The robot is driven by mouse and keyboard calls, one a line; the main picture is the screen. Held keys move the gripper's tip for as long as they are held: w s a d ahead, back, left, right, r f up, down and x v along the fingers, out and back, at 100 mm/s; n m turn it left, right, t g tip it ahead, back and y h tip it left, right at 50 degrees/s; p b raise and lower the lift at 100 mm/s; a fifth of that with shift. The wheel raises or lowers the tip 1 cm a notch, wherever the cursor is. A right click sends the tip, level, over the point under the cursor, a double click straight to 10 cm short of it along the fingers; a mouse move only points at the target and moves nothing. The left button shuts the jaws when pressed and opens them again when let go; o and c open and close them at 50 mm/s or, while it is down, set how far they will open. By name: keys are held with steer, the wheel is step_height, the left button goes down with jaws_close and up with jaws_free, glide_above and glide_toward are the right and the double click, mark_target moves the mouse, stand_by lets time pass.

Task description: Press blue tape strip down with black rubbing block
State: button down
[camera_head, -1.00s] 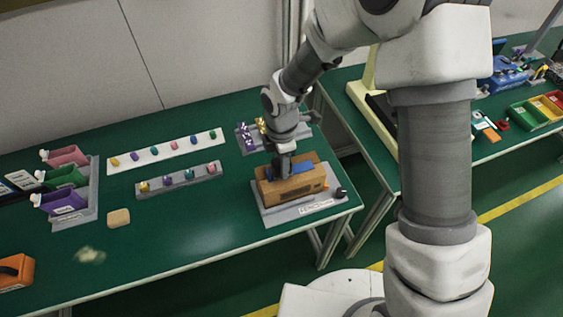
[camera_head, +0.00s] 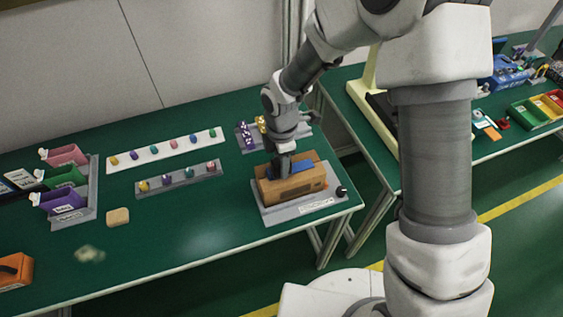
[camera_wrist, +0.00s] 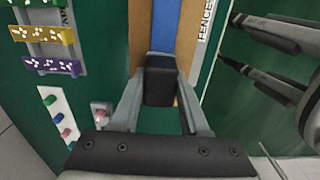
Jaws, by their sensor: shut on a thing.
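The blue tape strip (camera_head: 304,167) lies along the top of a brown box-like workpiece (camera_head: 293,186). My gripper (camera_wrist: 160,100) is shut on this block, one finger at each side. In the head view my gripper (camera_head: 282,163) points down over the workpiece, with its fingertips at the strip. The block is mostly hidden there. I cannot tell whether its underside touches the strip, and the strip under the block is hidden.
The workpiece sits on a grey labelled plate (camera_head: 270,217) near the green table's right end. Racks of coloured pieces (camera_head: 178,180) and a tan block (camera_head: 118,217) lie to the left. The front middle is clear.

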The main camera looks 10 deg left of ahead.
stand_by(0.4)
steer(key=shift+r+p, duration=2.8)
steer(key=shift+r, duration=0.75)
steer(key=shift+f, duration=0.15)
